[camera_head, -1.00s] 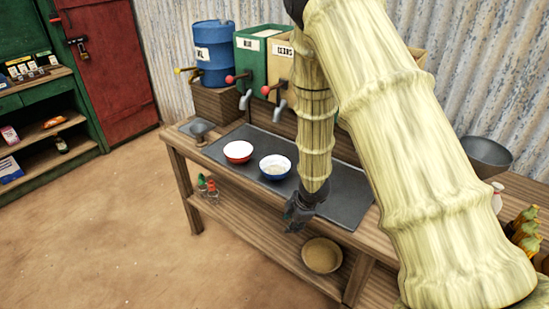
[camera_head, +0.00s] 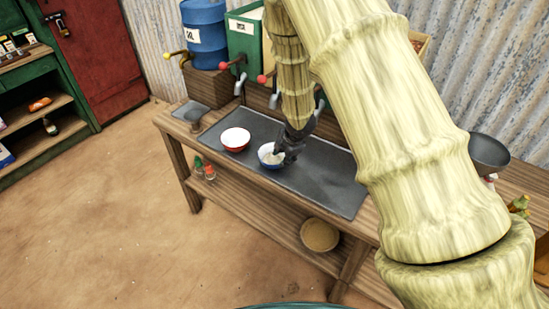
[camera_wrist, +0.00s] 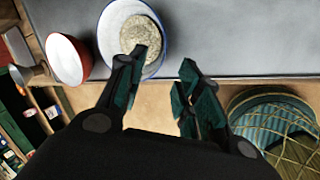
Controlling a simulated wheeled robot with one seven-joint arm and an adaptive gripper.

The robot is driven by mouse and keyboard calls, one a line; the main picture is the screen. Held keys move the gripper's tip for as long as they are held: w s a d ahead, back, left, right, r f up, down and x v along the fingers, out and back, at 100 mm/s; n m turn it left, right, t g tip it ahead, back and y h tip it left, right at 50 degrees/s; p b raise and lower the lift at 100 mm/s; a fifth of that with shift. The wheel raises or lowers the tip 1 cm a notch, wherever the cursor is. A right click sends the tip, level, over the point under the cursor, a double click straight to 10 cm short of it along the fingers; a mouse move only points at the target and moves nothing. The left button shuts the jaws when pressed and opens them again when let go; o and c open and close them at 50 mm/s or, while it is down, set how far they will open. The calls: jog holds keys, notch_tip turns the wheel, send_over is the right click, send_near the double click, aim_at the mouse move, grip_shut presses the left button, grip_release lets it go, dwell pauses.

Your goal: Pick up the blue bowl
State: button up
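The blue bowl (camera_head: 264,151) sits on the dark mat of the wooden stall table. It is white inside and blue outside. In the wrist view the blue bowl (camera_wrist: 112,33) holds pale grainy stuff. My gripper (camera_head: 285,152) is at the bowl's right side in the head view and hides part of it. In the wrist view my gripper (camera_wrist: 167,61) is open, its fingers apart with nothing held. The left finger overlaps the bowl's inside; the right finger shows outside the rim. I cannot tell whether either finger touches the bowl.
A red bowl (camera_head: 235,139) stands close left of the blue bowl. Taps and a blue barrel (camera_head: 205,35) stand behind. A dark pan (camera_head: 489,153) is at the right. A tan bowl (camera_head: 319,234) and small bottles (camera_head: 204,170) are on the lower shelf. The dark mat (camera_head: 335,180) is clear on the right.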

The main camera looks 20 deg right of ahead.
aim_at(277, 168)
jog(key=w+f, duration=0.2)
jog(key=f, duration=0.1)
jog(key=shift+w, duration=0.2)
jog(key=shift+s+a+f+p, duration=0.1)
jog(key=shift+s+f+p, duration=0.15)
jog(key=shift+p, duration=0.25)
jog(key=p+x, duration=0.1)
jog(key=x, duration=0.2)
jog(key=shift+w, duration=0.1)
jog(key=shift+f, duration=0.4)
jog(key=shift+w+f, duration=0.2)
jog(key=shift+s, duration=0.1)
grip_shut()
